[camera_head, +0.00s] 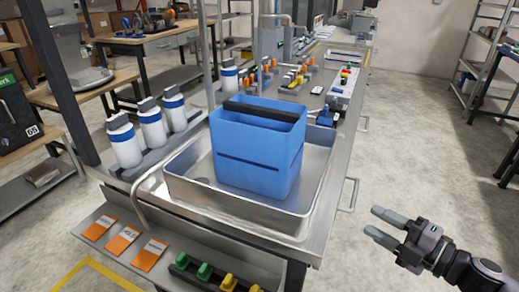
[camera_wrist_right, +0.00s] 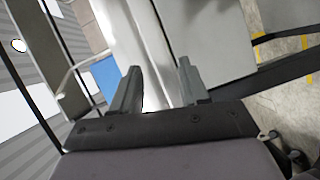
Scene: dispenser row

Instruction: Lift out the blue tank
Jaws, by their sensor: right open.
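The blue tank (camera_head: 258,160) stands upright in a shallow metal basin (camera_head: 236,208) on the bench. It is open at the top, with a black handle bar (camera_head: 262,113) across it. My right gripper (camera_head: 376,222) is open and empty, to the right of the bench and apart from the tank. In the right wrist view, my right gripper's two fingers (camera_wrist_right: 158,85) are spread with nothing between them. A blue patch that may be the tank (camera_wrist_right: 104,78) shows left of the fingers there. My left gripper is not in view.
White bottles with blue bands (camera_head: 152,124) stand left of the basin. A lower shelf in front holds orange-and-white cards (camera_head: 122,241) and green and yellow parts (camera_head: 204,271). A rail handle (camera_head: 352,194) sticks out from the bench's right side. The floor (camera_head: 420,150) to the right is clear.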

